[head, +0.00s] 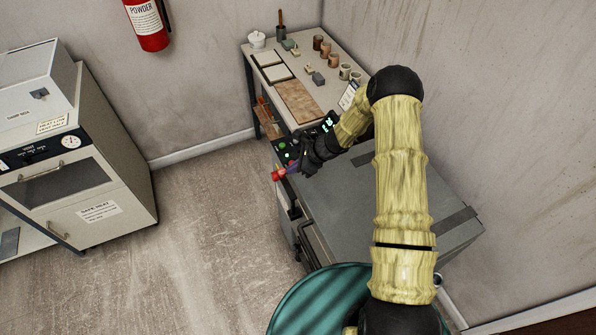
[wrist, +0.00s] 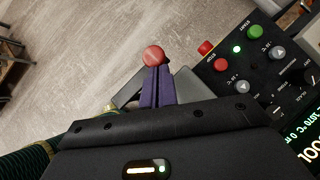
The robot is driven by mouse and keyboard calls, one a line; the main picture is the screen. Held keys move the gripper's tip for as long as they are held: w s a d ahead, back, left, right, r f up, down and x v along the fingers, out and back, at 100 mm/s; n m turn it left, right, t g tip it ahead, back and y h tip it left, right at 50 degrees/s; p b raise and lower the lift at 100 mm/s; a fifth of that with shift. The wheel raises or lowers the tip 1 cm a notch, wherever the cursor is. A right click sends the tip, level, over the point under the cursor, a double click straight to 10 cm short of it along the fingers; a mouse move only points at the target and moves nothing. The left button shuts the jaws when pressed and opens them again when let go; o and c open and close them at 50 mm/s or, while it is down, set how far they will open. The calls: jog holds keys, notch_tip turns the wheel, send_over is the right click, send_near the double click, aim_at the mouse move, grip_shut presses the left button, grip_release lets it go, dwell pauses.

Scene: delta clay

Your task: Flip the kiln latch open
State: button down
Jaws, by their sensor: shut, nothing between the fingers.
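The kiln is the grey box (head: 400,205) under my arm in the head view, with a black control panel at its far left corner. The panel (wrist: 270,75) fills the right of the wrist view. A round red knob (wrist: 153,55), which looks like the latch's end, shows just beyond my fingertips; it is also in the head view (head: 278,175), off the kiln's left edge. My gripper (wrist: 157,70) has its purple fingers shut together, with nothing between them. In the head view my gripper (head: 288,171) is beside the knob. I cannot tell whether they touch. The latch's base is mostly hidden.
A red button (wrist: 205,47) and a green button (wrist: 256,32) sit on the panel close to my fingers. A worktable (head: 330,65) with pots stands behind the kiln. A light cabinet oven (head: 90,175) stands at left. The floor between (head: 215,230) is clear.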

jog(key=shift+d, duration=0.15)
jog(key=d, duration=0.2)
jog(key=d+r, duration=0.1)
jog(key=d, duration=0.1)
jog(key=shift+s+d+r, duration=0.1)
jog(key=shift+s+d, duration=0.1)
jog(key=w+b+v, duration=0.1)
jog(key=b+v, duration=0.1)
jog(key=v, duration=0.7)
jog(key=shift+s+b, duration=0.25)
jog(key=shift+b, duration=0.05)
jog(key=shift+r, duration=0.15)
jog(key=s+d+r+n+h, duration=0.1)
jog(key=s+r+n+h, duration=0.3)
jog(key=s+r+n, duration=0.3)
jog(key=s+d+r+n+t+h, duration=0.1)
jog(key=s+d+r+n+h, duration=0.1)
jog(key=s+r+n, duration=0.6)
jog(key=s+n+h, duration=0.1)
jog(key=s+n, duration=0.4)
jog(key=s, duration=0.3)
jog(key=shift+s+h, duration=0.25)
jog(key=shift+h, duration=0.15)
